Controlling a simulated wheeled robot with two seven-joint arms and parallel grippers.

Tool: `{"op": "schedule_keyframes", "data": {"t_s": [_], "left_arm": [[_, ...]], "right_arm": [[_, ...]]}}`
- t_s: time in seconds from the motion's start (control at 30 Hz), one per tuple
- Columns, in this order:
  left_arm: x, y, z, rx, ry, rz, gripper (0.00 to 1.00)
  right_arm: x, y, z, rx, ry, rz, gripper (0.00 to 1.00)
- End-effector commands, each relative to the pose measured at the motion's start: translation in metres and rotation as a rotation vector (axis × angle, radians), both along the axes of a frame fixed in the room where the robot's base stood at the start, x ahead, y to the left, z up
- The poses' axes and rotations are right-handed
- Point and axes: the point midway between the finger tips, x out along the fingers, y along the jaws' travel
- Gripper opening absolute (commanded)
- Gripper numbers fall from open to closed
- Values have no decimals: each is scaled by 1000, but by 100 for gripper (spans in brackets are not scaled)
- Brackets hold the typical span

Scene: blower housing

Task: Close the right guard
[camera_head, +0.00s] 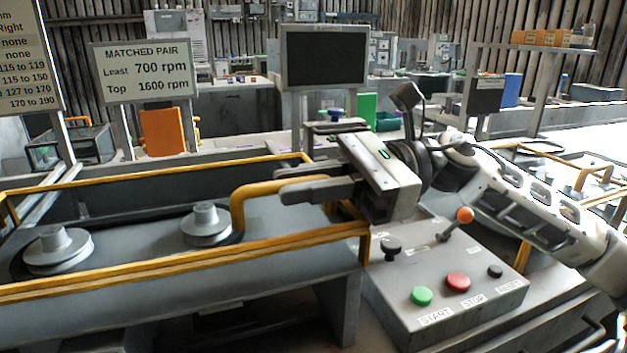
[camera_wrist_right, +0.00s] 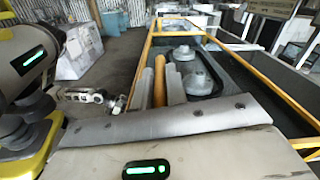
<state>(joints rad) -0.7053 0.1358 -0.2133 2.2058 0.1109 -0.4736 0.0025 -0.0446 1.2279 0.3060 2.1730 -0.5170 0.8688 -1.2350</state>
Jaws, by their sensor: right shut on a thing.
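A yellow guard frame (camera_head: 185,264) runs around the top of a grey housing with two grey pulley-like discs inside. It looks flat along the housing top; I cannot tell if it is fully seated. Its bent yellow handle (camera_head: 243,207) rises at the front right. My right gripper (camera_head: 300,186) comes in from the right and is shut on this handle. In the right wrist view the handle (camera_wrist_right: 160,85) shows between the two grey fingers. The fingers hide part of the handle.
A control box (camera_head: 447,272) with green, red and black buttons and an orange-tipped lever stands below my right arm. Another yellow-railed unit (camera_head: 590,172) lies at the far right. A dark screen (camera_head: 325,56) and a sign (camera_head: 141,70) stand behind the housing.

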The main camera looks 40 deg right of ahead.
Motion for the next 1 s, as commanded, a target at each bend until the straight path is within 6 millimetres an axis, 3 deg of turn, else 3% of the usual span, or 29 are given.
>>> {"op": "schedule_keyframes", "data": {"t_s": [0.2, 0.23, 0.3, 0.77, 1.0], "left_arm": [[0, 0, 0, 0, 0, 1, 36], [0, 0, 0, 0, 0, 1, 36], [0, 0, 0, 0, -1, 2, 36], [2, 0, 0, -1, -7, 2, 36], [3, 0, -8, 1, -17, 1, 36]], "right_arm": [[-3, 1, 0, -1, 0, 8, 0], [-3, 1, 0, -1, 0, 8, 23], [-3, 1, 0, -1, 0, 8, 34], [-2, -3, -1, 1, 2, 3, 34], [-10, -33, -4, 5, 0, -2, 34]]}}
